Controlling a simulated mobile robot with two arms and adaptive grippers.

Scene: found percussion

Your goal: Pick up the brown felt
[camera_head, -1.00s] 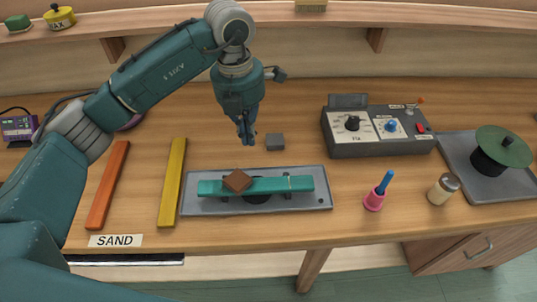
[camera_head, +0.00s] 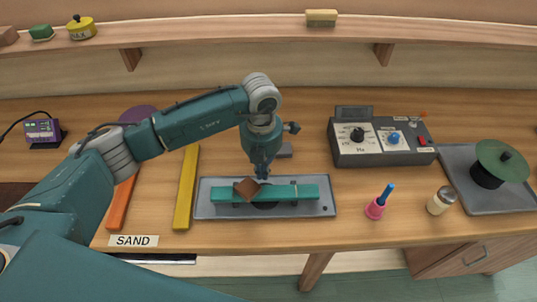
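The brown felt (camera_head: 246,189) is a small brown diamond-shaped piece lying on the green bar (camera_head: 290,192), left of its middle. The bar rests across a grey tray (camera_head: 323,208). My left gripper (camera_head: 262,176) points down just behind and slightly right of the felt, with its tips close to it. The fingers look close together, but they are too small to tell whether they are open or shut, or whether they touch the felt. My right gripper is not in view.

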